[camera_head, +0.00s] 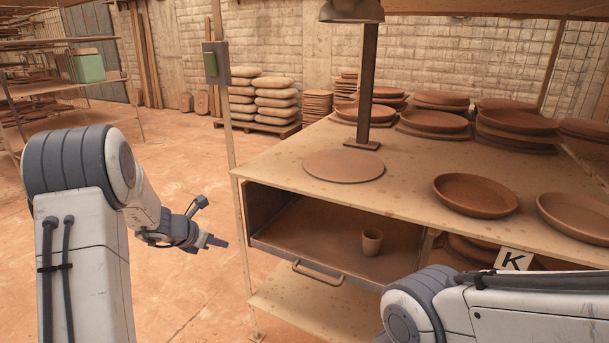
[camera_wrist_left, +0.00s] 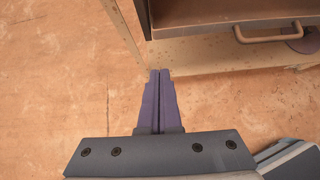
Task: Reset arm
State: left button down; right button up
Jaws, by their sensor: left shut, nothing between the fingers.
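My left gripper (camera_head: 215,241) hangs over the open floor, left of the shelving table, touching nothing. In the left wrist view its two purple fingers (camera_wrist_left: 159,85) lie together, shut and empty. My left arm is bent, with its grey elbow at the left of the head view. My right arm (camera_head: 500,305) crosses the lower right corner of the head view, and its gripper is hidden there. A small purple piece (camera_wrist_left: 304,41) shows at the right edge of the left wrist view; it may be part of my right gripper.
The table (camera_head: 270,160) carries a flat clay disc (camera_head: 343,166), a lamp stand (camera_head: 367,90) and several clay plates. Below, an open tray with a handle (camera_head: 319,272) holds a small cup (camera_head: 372,242). A thin post (camera_head: 225,100) rises at the table's left.

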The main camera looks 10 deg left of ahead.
pick_arm(q)
jog(key=s+d+r+m+g+h, duration=0.1)
jog(key=s+d+r+m, duration=0.1)
jog(key=s+d+m, duration=0.45)
jog(key=s+d+r+m+g+h, duration=0.15)
jog(key=d+m, duration=0.25)
jog(key=d, duration=0.6)
jog(key=s+d+r+m+g+h, duration=0.1)
jog(key=s+d+r+m+g, duration=0.15)
jog(key=d+m, duration=0.4)
jog(key=s+d+m+g+y, duration=0.1)
jog(key=s+d+m+g, duration=0.1)
jog(key=s+d+m, duration=0.45)
jog(key=s+d+m+g+y, duration=0.15)
jog(key=s+m, duration=0.25)
jog(key=s, duration=0.5)
jog(key=s+a+m+y, duration=0.3)
jog(key=s+m, duration=0.9)
notch_tip(320, 180, up, 24)
jog(key=p, duration=2.4)
jog(key=shift+w+d+r+p, duration=0.15)
jog(key=shift+w+r+p, duration=0.1)
jog(key=shift+p, duration=0.05)
jog(key=shift+n, duration=0.25)
